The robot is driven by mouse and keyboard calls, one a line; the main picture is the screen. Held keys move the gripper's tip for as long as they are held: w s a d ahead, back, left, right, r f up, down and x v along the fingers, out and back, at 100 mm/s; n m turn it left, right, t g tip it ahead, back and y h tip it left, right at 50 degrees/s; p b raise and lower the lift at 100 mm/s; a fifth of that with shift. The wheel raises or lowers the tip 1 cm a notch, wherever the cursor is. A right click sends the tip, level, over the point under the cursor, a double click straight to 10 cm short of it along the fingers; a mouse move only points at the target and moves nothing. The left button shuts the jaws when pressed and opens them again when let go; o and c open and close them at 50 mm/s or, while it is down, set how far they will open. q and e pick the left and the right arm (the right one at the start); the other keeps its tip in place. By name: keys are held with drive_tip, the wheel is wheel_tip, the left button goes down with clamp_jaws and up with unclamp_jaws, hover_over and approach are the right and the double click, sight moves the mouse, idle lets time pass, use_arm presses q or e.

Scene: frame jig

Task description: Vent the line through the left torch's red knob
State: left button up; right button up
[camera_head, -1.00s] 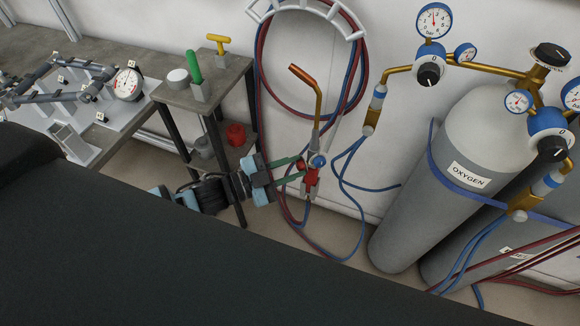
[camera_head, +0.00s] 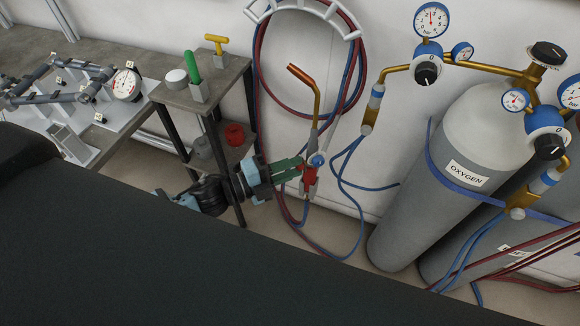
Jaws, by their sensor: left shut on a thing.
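A torch (camera_head: 317,110) with a bent copper tip hangs by the wall, with its tip up. Its blue knob (camera_head: 317,160) faces me, and a red body part (camera_head: 310,183) shows just below it. My left gripper (camera_head: 298,168) reaches in from the left, with its green fingers together at the left side of the torch body. They are shut on the torch's red knob, which is mostly hidden between the fingertips. My right gripper is not in view.
A grey oxygen cylinder (camera_head: 420,195) with gauges stands to the right. Red and blue hoses (camera_head: 357,225) hang around the torch. A small shelf stand (camera_head: 225,85) holds a green-handled tool, a yellow-handled tool and a red pot (camera_head: 235,134). A jig (camera_head: 75,100) lies on the left bench.

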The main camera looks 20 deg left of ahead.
use_arm(q)
drive_tip(key=shift+m, duration=0.6)
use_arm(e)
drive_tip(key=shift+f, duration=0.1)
use_arm(q)
drive_tip(key=shift+m, duration=0.3)
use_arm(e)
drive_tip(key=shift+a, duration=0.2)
use_arm(q)
drive_tip(key=o, duration=1)
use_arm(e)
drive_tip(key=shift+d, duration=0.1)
use_arm(q)
drive_tip(key=shift+b+v, duration=0.7)
drive_tip(key=shift+v, duration=3.25)
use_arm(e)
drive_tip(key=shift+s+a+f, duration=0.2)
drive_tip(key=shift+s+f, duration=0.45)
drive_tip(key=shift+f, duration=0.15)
